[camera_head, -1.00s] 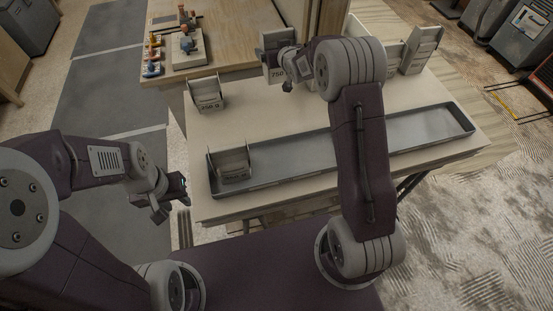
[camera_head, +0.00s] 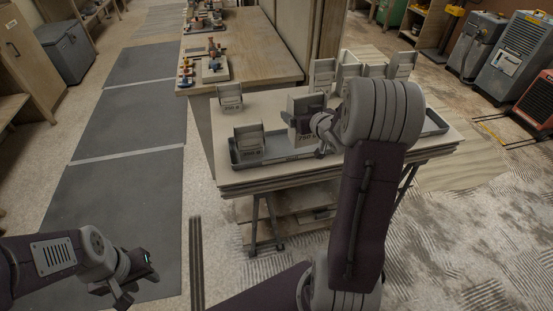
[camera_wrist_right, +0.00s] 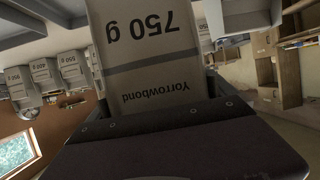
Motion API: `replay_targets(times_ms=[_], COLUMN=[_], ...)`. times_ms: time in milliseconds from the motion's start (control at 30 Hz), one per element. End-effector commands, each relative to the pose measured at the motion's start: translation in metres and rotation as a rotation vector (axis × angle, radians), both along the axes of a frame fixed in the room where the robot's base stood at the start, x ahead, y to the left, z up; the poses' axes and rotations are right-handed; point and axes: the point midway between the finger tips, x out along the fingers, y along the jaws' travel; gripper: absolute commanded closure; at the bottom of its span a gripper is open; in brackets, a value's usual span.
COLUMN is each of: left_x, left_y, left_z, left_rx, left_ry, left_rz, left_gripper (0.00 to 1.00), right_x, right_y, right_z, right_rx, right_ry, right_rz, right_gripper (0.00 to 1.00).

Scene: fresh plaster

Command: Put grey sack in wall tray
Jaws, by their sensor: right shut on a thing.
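My right gripper (camera_head: 320,124) is shut on a pale grey sack (camera_head: 301,112), upright in the head view. In the right wrist view the sack (camera_wrist_right: 150,55) reads "750 g" and "Yorrowbond", upside down, between the dark jaws (camera_wrist_right: 165,118). The long grey metal wall tray (camera_head: 437,123) lies along the near side of the table, its middle hidden by my right arm. The held sack is over the tray; I cannot tell if its base touches the floor of the tray. Another sack (camera_head: 249,139) stands in the tray's left end. My left gripper (camera_head: 137,281) is open and empty, low at left, away from the table.
A sack (camera_head: 230,97) stands on the table behind the tray's left end. Several more sacks (camera_head: 322,73) stand at the back. A wooden bench (camera_head: 255,62) with small tools adjoins behind. Grey floor mats (camera_head: 125,185) lie at left, clear.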

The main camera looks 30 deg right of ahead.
Motion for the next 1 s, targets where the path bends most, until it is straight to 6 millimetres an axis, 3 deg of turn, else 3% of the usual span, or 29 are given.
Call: replay_targets(times_ms=[200, 467, 800, 1000], left_x=[0.000, 0.000, 0.000, 0.000], left_y=[0.000, 0.000, 0.000, 0.000], left_z=[-0.001, -0.004, -0.027, -0.029], left_rx=[0.000, 0.000, 0.000, 0.000], left_ry=[0.000, 0.000, 0.000, 0.000], left_rz=[0.000, 0.000, 0.000, 0.000], left_gripper=[0.64, 0.64, 0.64, 0.64], right_x=[-0.016, -0.016, 0.054, 0.081], right_y=[-0.036, -0.041, -0.002, 0.011], right_z=[0.015, 0.011, -0.039, -0.053], right_rx=[-0.002, -0.001, 0.000, -0.001], right_ry=[-0.005, -0.004, -0.003, -0.005], right_rz=[-0.078, -0.092, -0.089, -0.092], right_gripper=[0.78, 0.78, 0.78, 0.78])
